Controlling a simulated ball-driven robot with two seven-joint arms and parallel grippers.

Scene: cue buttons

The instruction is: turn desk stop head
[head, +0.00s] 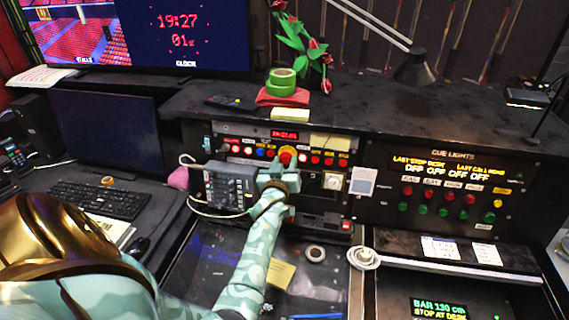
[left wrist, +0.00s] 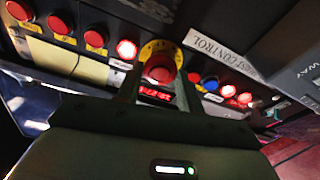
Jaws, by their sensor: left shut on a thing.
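The desk stop head is a red mushroom button (head: 287,155) on a yellow surround, in the middle of the button row on the desk panel. In the left wrist view the red head (left wrist: 160,68) sits between my two fingers, with the yellow ring behind it. My left gripper (head: 283,168) reaches up to the panel from below and is shut on the red head. The gripper hides the lower part of the head in the head view. My right gripper is not in view.
Small red, white and blue buttons (head: 315,160) flank the stop head closely. A grey box (head: 229,187) with a cable is left of my gripper. The cue lights panel (head: 450,190) is at the right.

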